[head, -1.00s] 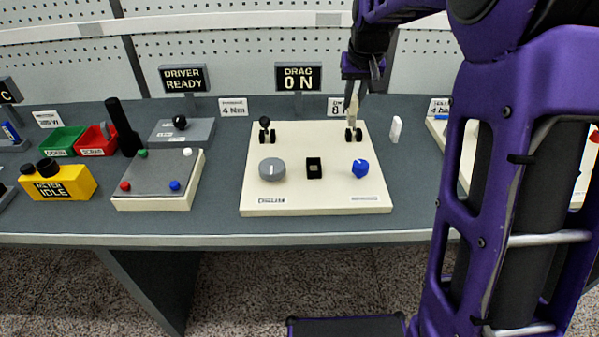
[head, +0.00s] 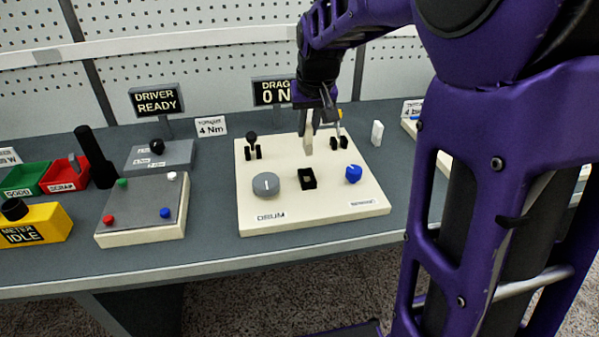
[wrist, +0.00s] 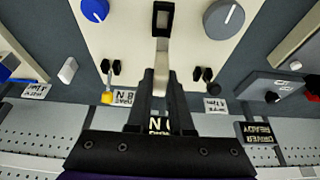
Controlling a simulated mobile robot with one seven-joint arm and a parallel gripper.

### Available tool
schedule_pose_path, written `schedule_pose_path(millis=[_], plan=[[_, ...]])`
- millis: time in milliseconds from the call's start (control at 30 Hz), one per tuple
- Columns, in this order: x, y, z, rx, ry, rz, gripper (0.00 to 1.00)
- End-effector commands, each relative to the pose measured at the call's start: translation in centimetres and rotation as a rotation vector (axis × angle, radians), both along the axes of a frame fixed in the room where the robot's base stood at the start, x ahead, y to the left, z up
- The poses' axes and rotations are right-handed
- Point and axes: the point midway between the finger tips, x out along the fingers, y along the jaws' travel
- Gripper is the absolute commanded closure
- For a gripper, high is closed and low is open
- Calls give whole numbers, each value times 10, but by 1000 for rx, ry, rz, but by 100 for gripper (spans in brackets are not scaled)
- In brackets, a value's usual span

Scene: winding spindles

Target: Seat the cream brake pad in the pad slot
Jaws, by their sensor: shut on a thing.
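The cream brake pad (head: 308,138) is a slim upright piece hanging from my gripper (head: 311,118). The gripper is shut on its upper part; the pad also shows between the fingers in the wrist view (wrist: 161,68). The pad slot (head: 307,179) is a small black rectangular holder with a dark opening, in the middle of the cream board. It also shows at the top of the wrist view (wrist: 162,18). In the head view the pad stands behind the slot, apparently above the board and out of the opening. Its exact height is hard to tell.
On the cream board (head: 290,221), a grey knob (head: 266,184) is left of the slot and a blue knob (head: 353,173) right. Black clips (head: 252,151) stand behind. A white block (head: 376,133) stands right of the board.

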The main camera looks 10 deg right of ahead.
Motion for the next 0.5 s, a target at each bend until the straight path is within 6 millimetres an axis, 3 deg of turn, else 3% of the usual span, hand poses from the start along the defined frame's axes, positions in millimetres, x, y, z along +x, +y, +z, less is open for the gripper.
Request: schedule_pose_path(millis=[100, 333, 500], plan=[[-1, 0, -25, 0, 5, 0, 100], [-1, 0, -49, 0, 4, 0, 100], [-1, 0, -78, 0, 5, 0, 100]])
